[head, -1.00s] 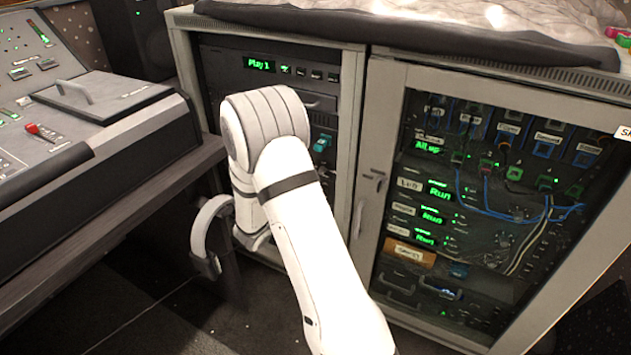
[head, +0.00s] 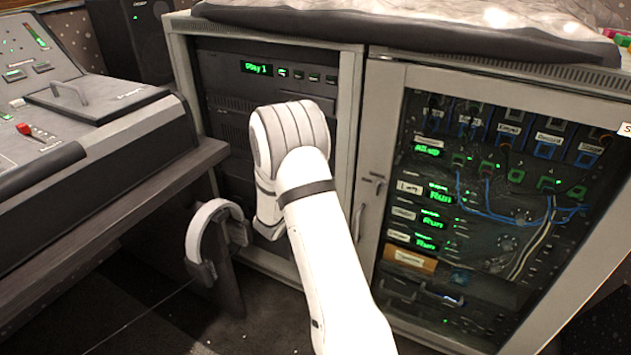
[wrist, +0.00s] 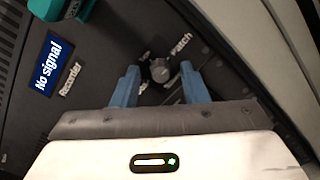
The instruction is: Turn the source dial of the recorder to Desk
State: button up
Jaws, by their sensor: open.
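The source dial (wrist: 160,73) is a small dark round knob on the recorder's black panel, in the upper middle of the wrist view. White labels surround it; the one at upper right reads "Patch", and the others are partly hidden or too small to read. My gripper (wrist: 159,66) is open, with one blue finger on each side of the dial. I cannot tell whether the fingers touch it. The recorder (wrist: 104,52) has a blue "No signal" screen (wrist: 50,64) and a "Recorder" label. In the head view my arm hides the dial and my gripper.
A teal object (wrist: 68,8) sits at the panel's top left in the wrist view. A pale rack frame edge (wrist: 240,50) runs close on the right.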

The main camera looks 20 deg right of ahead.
jog(key=shift+c, duration=0.4)
grip_shut()
